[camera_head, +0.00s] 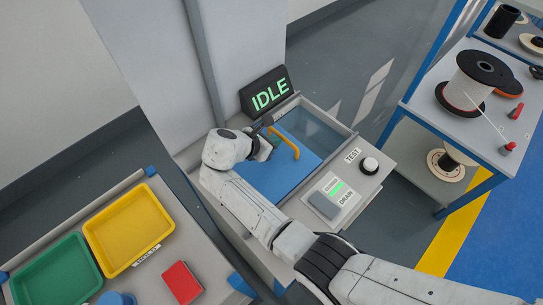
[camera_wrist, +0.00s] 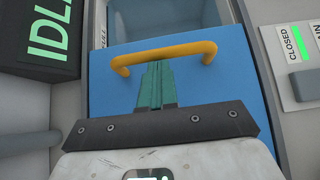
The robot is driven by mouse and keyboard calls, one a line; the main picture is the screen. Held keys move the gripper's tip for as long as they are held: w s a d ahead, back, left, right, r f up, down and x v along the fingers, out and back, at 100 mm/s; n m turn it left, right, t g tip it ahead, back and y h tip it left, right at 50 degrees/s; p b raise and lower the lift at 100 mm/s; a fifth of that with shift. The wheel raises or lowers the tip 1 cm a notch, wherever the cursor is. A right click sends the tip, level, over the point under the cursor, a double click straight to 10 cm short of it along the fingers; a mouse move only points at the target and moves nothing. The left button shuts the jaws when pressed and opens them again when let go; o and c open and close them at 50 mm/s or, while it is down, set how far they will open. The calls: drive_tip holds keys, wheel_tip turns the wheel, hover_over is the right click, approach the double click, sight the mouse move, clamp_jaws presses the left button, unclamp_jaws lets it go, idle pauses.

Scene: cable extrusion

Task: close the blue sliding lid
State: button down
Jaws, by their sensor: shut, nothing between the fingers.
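The blue sliding lid (camera_head: 272,180) lies on top of the grey machine, with a yellow arched handle (camera_head: 287,143) near its far edge. Past that edge a section of the bin opening (camera_head: 318,130) is uncovered. In the wrist view the lid (camera_wrist: 235,85) fills the middle, and the opening (camera_wrist: 185,18) shows beyond the handle (camera_wrist: 185,49). My gripper (camera_head: 268,142) is over the lid at the handle. In the wrist view its teal fingers (camera_wrist: 155,68) are together and empty, with their tips just on the near side of the handle bar. Contact cannot be told.
An IDLE sign (camera_head: 267,93) stands at the machine's back left. A white TEST button (camera_head: 370,165) and a DRAIN panel (camera_head: 324,205) are on the right. Yellow (camera_head: 128,228) and green (camera_head: 57,271) trays lie at left. A spool shelf (camera_head: 462,120) stands at right.

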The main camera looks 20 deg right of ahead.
drive_tip(key=w+d, duration=0.2)
drive_tip(key=d, duration=0.6)
drive_tip(key=w+d, duration=0.3)
drive_tip(key=d, duration=0.5)
drive_tip(key=shift+w+d+b, duration=0.2)
drive_tip(key=shift+w+b, duration=0.05)
drive_tip(key=shift+b, duration=0.2)
drive_tip(key=shift+d, duration=0.1)
drive_tip(key=s+a+r, duration=0.1)
drive_tip(key=a+r, duration=0.1)
drive_tip(key=a, duration=0.4)
drive_tip(key=s+a+r+p, duration=0.1)
drive_tip(key=s+a+r, duration=0.1)
drive_tip(key=a, duration=0.3)
drive_tip(key=shift+s+a+r+p, duration=0.3)
drive_tip(key=shift+a+r, duration=0.1)
drive_tip(key=shift+r, duration=0.3)
